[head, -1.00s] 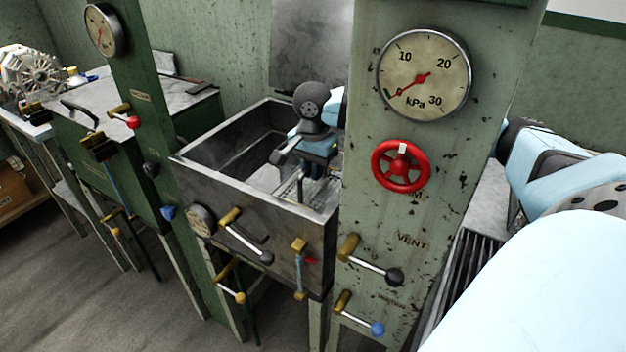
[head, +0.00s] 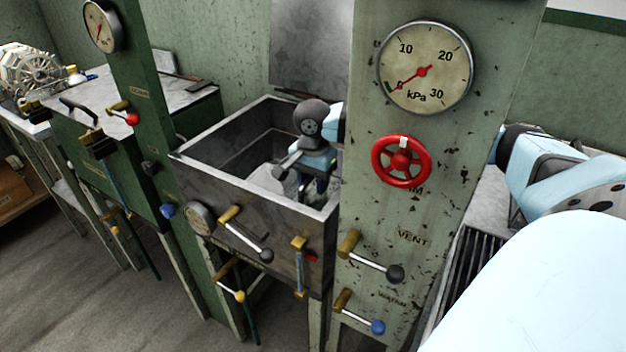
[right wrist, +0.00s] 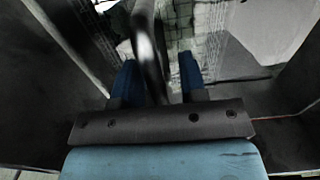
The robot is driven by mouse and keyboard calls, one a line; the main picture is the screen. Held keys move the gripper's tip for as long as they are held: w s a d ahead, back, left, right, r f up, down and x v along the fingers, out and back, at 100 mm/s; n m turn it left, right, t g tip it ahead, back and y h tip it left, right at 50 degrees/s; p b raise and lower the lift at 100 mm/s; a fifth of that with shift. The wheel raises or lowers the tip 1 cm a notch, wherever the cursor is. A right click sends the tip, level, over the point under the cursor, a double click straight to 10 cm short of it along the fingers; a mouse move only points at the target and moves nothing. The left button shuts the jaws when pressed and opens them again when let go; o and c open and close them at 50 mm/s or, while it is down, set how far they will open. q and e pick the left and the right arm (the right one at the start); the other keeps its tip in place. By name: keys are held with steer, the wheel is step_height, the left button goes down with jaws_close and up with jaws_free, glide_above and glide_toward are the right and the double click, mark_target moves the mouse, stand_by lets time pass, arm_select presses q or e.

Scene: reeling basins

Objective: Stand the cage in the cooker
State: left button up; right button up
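The cooker (head: 185,158) is the open grey metal basin in the middle of the head view. My right gripper (head: 318,183) points down inside it, near its right side. In the right wrist view, a grey bar (right wrist: 148,45) runs between the two blue fingers (right wrist: 160,80). Wire mesh of the cage (right wrist: 183,22) shows beyond them. The gripper looks shut on this bar, the cage's handle, though finger contact is partly hidden. The cage is largely hidden in the head view by the cooker's front wall and my gripper. I cannot see whether it touches the floor. My left gripper is out of view.
A green post with a pressure gauge (head: 425,68) and red handwheel (head: 401,161) stands right of the cooker, close to my right arm. Levers (head: 246,233) stick out from the cooker's front. A covered green basin (head: 95,170) stands to the left.

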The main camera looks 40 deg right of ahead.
step_height(320, 180, up, 12)
steer(key=p, duration=0.1)
steer(key=shift+r+p, duration=0.15)
steer(key=shift+p, duration=0.25)
stand_by(0.5)
